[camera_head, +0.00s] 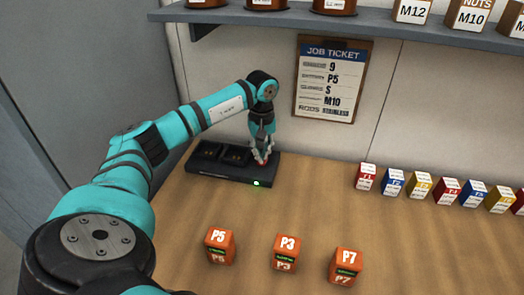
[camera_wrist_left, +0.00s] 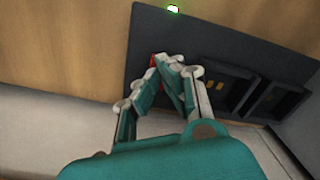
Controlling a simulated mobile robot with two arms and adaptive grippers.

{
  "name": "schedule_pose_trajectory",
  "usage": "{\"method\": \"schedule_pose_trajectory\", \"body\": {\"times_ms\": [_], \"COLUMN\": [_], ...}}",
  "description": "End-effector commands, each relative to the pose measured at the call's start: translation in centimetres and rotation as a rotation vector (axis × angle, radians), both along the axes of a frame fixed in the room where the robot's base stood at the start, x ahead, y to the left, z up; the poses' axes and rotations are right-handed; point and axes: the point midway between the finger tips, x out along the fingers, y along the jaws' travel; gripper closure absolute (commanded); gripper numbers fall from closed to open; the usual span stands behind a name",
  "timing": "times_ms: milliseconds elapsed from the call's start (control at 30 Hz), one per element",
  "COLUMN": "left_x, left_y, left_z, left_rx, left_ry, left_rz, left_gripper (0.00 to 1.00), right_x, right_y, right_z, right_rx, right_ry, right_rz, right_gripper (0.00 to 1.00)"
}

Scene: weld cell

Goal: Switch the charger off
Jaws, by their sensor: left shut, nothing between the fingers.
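The charger (camera_head: 222,170) is a flat black box on the bench near the wall, with two dark bays and a lit green light (camera_head: 257,183) on its front edge. It also shows in the left wrist view (camera_wrist_left: 190,40), with the green light (camera_wrist_left: 173,9) at the top. A small red part (camera_wrist_left: 153,62), seemingly the switch, is mostly hidden behind my fingertips. My left gripper (camera_head: 262,160) is shut and empty, pointing down at the charger's right part, at or very near the red part. I cannot tell whether they touch. My right gripper is not in view.
Orange blocks P5 (camera_head: 220,246), P3 (camera_head: 286,252) and P7 (camera_head: 345,266) stand in front. A row of several small coloured boxes (camera_head: 420,187) stands at right. A job ticket (camera_head: 332,80) hangs on the wall below a shelf (camera_head: 375,22).

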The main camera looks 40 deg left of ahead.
Motion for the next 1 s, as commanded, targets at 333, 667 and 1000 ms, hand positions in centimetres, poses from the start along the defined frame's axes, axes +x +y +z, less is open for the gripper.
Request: {"method": "schedule_pose_trajectory", "body": {"times_ms": [333,667,1000], "left_x": [0.0,0.0,0.0], "left_y": [0.0,0.0,0.0], "left_z": [-0.6,-1.1,-1.4], "left_rx": [0.000,0.001,0.000], "left_ry": [0.000,0.001,0.002], "left_rz": [0.000,0.000,0.000], "left_gripper": [1.00,1.00,1.00], "right_x": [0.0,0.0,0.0], "right_y": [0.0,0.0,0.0], "right_z": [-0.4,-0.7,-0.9], "right_rx": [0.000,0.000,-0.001], "right_ry": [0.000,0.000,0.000], "right_rz": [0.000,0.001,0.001], "right_gripper": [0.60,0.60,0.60]}}
